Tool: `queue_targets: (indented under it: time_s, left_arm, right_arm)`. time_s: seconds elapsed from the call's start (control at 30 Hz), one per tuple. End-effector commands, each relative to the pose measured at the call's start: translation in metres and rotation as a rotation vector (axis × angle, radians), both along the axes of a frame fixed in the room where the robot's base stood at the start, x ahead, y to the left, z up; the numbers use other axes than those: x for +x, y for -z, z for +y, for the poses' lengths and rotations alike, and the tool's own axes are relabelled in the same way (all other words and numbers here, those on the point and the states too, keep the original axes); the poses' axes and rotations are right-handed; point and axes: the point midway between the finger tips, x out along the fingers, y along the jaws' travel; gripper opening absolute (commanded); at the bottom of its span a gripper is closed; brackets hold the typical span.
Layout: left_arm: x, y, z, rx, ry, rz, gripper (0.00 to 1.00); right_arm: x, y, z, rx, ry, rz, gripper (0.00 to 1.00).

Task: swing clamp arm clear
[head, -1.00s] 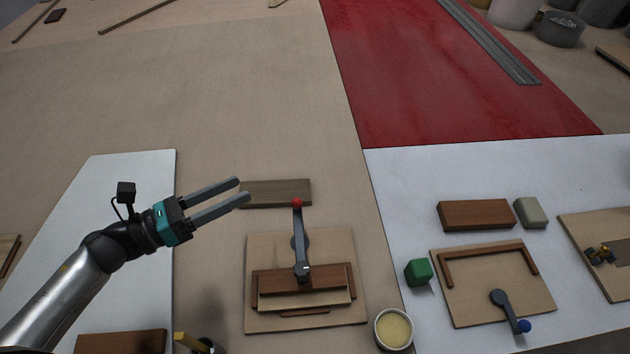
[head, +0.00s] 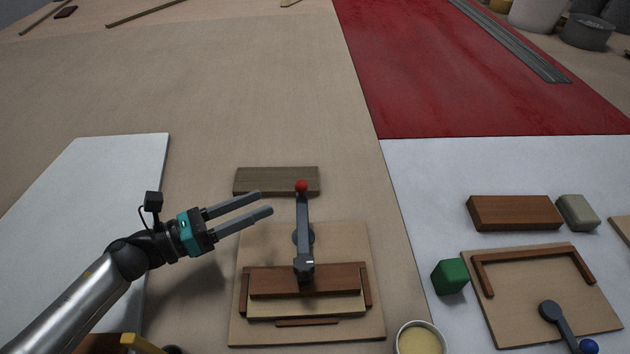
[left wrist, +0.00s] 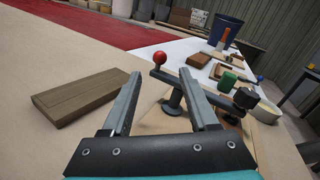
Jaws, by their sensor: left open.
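A dark grey clamp arm (head: 303,225) with a red ball (head: 302,186) at its far end stands on a wooden jig board (head: 350,243). Its near end lies over a stack of wood pieces (head: 305,281) in the jig. My left gripper (head: 265,203) is open and empty, left of the clamp arm, fingers pointing at it and apart from it. In the left wrist view the red ball (left wrist: 159,58) and clamp arm (left wrist: 181,84) show between and beyond the open fingers (left wrist: 165,95). My right gripper is not in view.
A wooden block (head: 276,181) lies behind the jig, near the red ball. A second jig with a blue-ended clamp (head: 556,315), a green block (head: 450,277) and a cream-filled cup (head: 419,340) stand to the right.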

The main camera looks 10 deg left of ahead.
Motion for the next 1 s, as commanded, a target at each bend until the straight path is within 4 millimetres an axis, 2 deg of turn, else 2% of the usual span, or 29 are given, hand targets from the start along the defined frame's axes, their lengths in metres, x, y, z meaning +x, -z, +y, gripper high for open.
queue_targets:
  time_s: [0.6, 0.8, 1.0]
  left_arm:
    - [0.072, -0.001, -0.076, 0.000, -0.001, -0.003, 0.60]
    - [0.084, 0.000, -0.090, -0.001, -0.001, 0.000, 0.60]
    - [0.088, 0.000, -0.094, 0.000, -0.001, 0.000, 0.60]
  right_arm:
    - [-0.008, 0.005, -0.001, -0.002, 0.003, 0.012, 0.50]
    - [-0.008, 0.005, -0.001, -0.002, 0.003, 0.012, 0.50]
    - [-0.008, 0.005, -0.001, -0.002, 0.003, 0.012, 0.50]
